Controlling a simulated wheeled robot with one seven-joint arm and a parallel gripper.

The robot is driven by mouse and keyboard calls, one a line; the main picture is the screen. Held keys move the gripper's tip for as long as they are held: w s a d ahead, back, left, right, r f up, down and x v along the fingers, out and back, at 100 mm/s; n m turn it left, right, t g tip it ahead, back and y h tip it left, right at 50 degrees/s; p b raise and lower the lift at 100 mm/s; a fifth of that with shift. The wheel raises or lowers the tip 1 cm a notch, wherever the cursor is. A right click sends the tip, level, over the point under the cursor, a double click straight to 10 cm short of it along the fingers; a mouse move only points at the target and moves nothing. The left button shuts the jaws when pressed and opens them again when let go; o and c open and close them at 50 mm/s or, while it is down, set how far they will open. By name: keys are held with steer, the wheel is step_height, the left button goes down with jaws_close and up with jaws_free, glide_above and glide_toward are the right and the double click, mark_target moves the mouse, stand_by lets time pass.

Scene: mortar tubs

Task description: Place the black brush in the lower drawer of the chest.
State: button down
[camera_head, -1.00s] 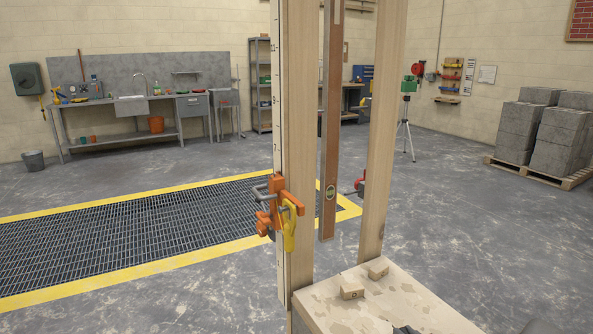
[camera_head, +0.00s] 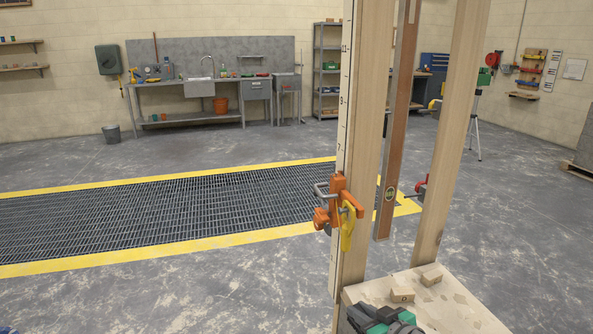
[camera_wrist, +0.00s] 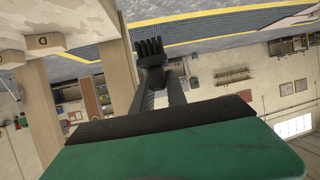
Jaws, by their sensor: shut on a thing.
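My gripper (camera_wrist: 164,92) is in the wrist view, its dark fingers shut on a black brush (camera_wrist: 150,48). The brush's toothed, bristle-like end sticks out past the fingers, and the rest of it is hidden. A green and black part of my arm shows at the bottom of the head view. A small blue chest (camera_head: 435,63) stands far off on a bench at the back right, partly hidden by wooden posts. Its separate drawers are too small to tell apart. My gripper is far from it.
Wooden posts (camera_head: 459,130) with an orange clamp (camera_head: 340,206) rise from a pale block (camera_head: 455,305) close in front. A yellow-edged floor grating (camera_head: 190,205) lies beyond. A sink bench (camera_head: 190,85) stands along the back wall. Open concrete floor lies at front left.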

mark_target(360, 305)
step_height(360, 305, up, 17)
steer(key=w+m+t+h+p, duration=0.1)
steer(key=m+h+p, duration=0.1)
steer(key=p, duration=1)
steer(key=shift+w, duration=0.25)
